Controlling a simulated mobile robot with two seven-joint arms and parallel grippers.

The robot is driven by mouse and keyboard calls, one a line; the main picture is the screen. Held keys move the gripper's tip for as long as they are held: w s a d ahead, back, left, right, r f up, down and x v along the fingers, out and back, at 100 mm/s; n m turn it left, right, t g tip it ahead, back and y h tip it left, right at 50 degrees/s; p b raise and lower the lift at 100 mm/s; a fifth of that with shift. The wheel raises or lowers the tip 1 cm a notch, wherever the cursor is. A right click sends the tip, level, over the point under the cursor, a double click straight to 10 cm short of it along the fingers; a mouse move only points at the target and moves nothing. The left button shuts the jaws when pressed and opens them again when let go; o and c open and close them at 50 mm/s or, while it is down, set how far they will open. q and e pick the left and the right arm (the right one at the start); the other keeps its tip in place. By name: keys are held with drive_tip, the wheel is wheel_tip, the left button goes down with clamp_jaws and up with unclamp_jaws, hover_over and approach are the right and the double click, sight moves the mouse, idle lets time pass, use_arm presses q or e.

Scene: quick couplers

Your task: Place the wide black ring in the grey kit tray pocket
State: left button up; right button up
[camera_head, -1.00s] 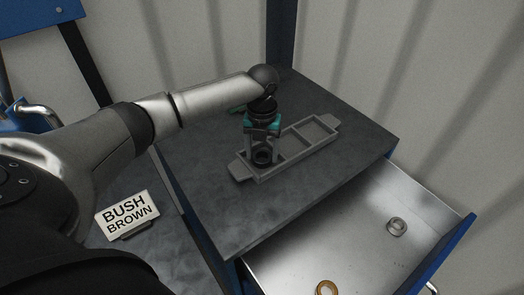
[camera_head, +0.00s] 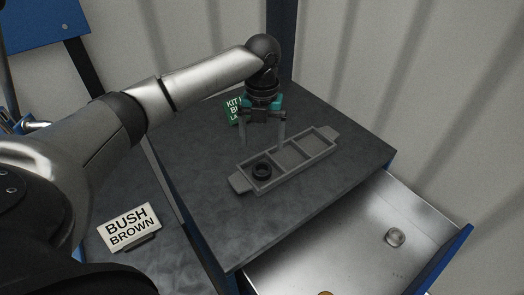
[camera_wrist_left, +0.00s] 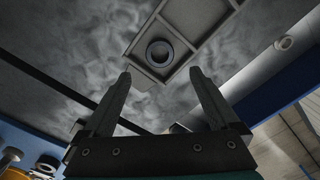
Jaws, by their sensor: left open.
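The wide black ring (camera_head: 262,170) lies in the left, nearer pocket of the grey kit tray (camera_head: 240,183). In the left wrist view the ring (camera_wrist_left: 160,53) lies inside the end pocket of the tray (camera_wrist_left: 138,52), apart from the fingers. My left gripper (camera_head: 264,144) is open and empty, raised above and behind the tray; its fingers (camera_wrist_left: 160,84) show spread with nothing between them. The tray's other pockets look empty. My right gripper is not in view.
An open metal drawer (camera_head: 345,240) below the worktop holds a silver ring (camera_head: 395,238) and a partly cut-off brass ring (camera_head: 325,293). A "BUSH BROWN" sign (camera_head: 130,228) stands at left. The worktop (camera_head: 205,185) is clear around the tray.

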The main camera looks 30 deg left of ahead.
use_arm(q)
drive_tip(key=shift+r, duration=1.45)
